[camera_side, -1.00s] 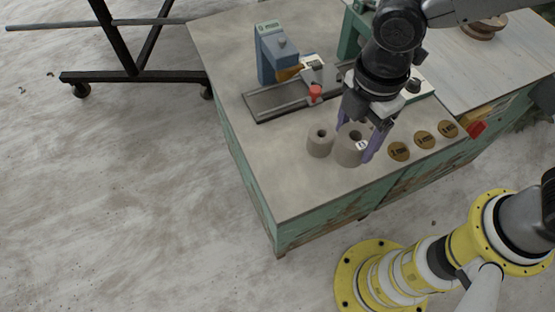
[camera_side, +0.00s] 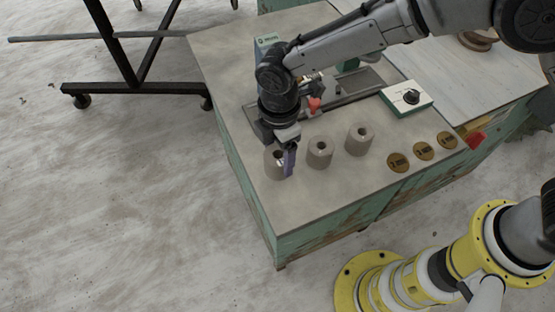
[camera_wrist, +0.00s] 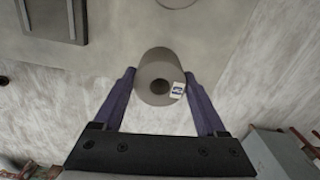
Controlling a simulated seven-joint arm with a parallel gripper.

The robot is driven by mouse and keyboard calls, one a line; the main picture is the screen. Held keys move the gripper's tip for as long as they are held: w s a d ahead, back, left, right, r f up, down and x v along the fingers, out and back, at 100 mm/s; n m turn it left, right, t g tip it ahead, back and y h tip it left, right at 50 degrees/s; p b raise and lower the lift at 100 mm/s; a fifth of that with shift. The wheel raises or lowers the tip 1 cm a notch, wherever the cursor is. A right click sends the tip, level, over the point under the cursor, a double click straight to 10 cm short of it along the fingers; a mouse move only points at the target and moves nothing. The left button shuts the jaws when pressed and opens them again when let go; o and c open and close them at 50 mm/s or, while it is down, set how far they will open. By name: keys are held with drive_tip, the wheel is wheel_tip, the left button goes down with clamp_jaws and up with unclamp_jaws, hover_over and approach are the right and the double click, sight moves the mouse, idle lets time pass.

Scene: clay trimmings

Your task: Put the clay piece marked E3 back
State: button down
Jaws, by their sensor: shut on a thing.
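My gripper (camera_side: 281,160) is shut on a grey clay cylinder (camera_side: 271,170) with a hole in its top, near the table's front left. In the wrist view this held clay piece (camera_wrist: 152,62) stands between the two purple fingers, with a small white label (camera_wrist: 177,89) too small to read. I cannot tell whether it touches the table or is just above it. A second clay cylinder (camera_side: 320,158) stands to its right, and a third clay cylinder (camera_side: 359,146) stands further right. No label mark can be read on these two. Part of one other cylinder (camera_wrist: 177,2) shows at the wrist view's top.
Three brown discs (camera_side: 423,151) lie along the table's right front edge. A white and green box with a black knob (camera_side: 406,97) stands behind them. A rail device with a red knob (camera_side: 314,104) is behind the cylinders. The table's front left (camera_side: 300,205) is clear.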

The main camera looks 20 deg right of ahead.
sight(277, 163)
drive_tip(key=shift+w+a+f, duration=0.15)
drive_tip(key=shift+f, duration=1.55)
drive_tip(key=shift+f, duration=0.2)
unclamp_jaws()
drive_tip(key=shift+r, duration=0.1)
wheel_tip(277, 163, up, 12)
drive_tip(key=shift+r, duration=0.1)
